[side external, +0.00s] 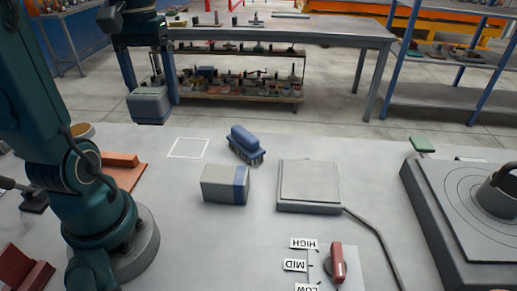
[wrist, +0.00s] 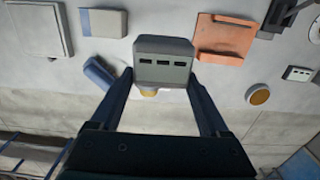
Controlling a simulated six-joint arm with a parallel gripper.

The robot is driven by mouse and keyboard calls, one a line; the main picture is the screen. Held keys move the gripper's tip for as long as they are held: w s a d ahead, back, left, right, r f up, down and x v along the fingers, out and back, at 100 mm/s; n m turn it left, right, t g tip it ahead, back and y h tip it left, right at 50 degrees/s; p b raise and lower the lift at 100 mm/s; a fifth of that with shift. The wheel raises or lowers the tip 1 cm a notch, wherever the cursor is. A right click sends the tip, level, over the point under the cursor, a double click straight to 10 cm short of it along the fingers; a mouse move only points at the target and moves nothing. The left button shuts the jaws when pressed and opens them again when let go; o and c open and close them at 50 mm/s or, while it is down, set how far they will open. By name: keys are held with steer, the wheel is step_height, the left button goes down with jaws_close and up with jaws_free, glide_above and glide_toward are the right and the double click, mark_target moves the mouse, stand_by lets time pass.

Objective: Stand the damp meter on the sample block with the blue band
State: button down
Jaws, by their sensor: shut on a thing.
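The damp meter (side external: 150,108) is a grey box held in the air above the far left part of the table. In the wrist view the damp meter (wrist: 163,60) shows a face with three dark slots. My gripper (side external: 148,90) is shut on it, with one finger on each side; the fingers also show in the wrist view (wrist: 160,80). The sample block with the blue band (side external: 222,184) lies on the table, nearer the camera and to the right of the meter. It also shows in the wrist view (wrist: 106,23), with nothing on top. The meter's underside is hidden.
A blue brush (side external: 245,143) lies just behind the block. A flat grey plate (side external: 308,183) with a cable is to its right. A white square outline (side external: 188,148) is marked on the table. An orange tray (side external: 122,176) is at left. A dial with a red knob (side external: 338,260) is in front.

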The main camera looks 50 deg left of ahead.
steer(key=shift+w+r, duration=0.3)
steer(key=shift+w, duration=0.05)
steer(key=shift+w+d, duration=0.1)
steer(key=shift+w, duration=0.2)
glide_above(223, 166)
step_height(223, 166, down, 7)
steer(key=shift+r, duration=0.1)
steer(key=shift+f, duration=2.1)
steer(key=shift+f, duration=0.1)
jaws_free()
